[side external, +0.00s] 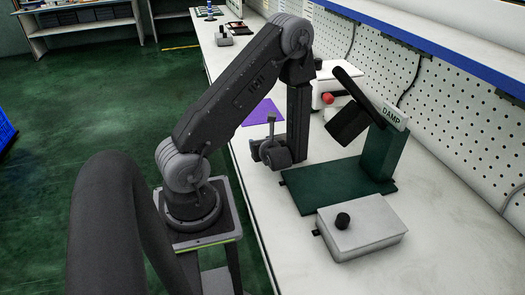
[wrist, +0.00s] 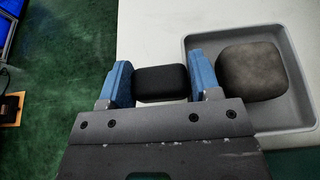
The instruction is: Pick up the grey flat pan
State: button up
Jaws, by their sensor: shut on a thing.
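The grey flat pan (wrist: 305,108) lies on the pale bench at the right of the wrist view. It has a low raised rim, and a worn dark brown-grey rounded block (wrist: 252,70) sits in it. My gripper (wrist: 160,78) has blue fingers, shut on a small black rounded block (wrist: 160,86) between them. The right finger overlaps the pan's left rim in the picture; I cannot tell whether they touch. In the side view my fingers cannot be made out, and I cannot identify the pan.
In the side view, a green stand (side external: 385,150) marked DAMP rises from a green base. A white box with a black knob (side external: 360,228) stands in front of it. A purple sheet (side external: 263,112) lies behind my arm. The pegboard wall (side external: 450,100) bounds the bench.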

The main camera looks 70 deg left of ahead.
notch_tip(320, 180, up, 15)
jog(key=shift+f, duration=0.2)
dwell(0.6)
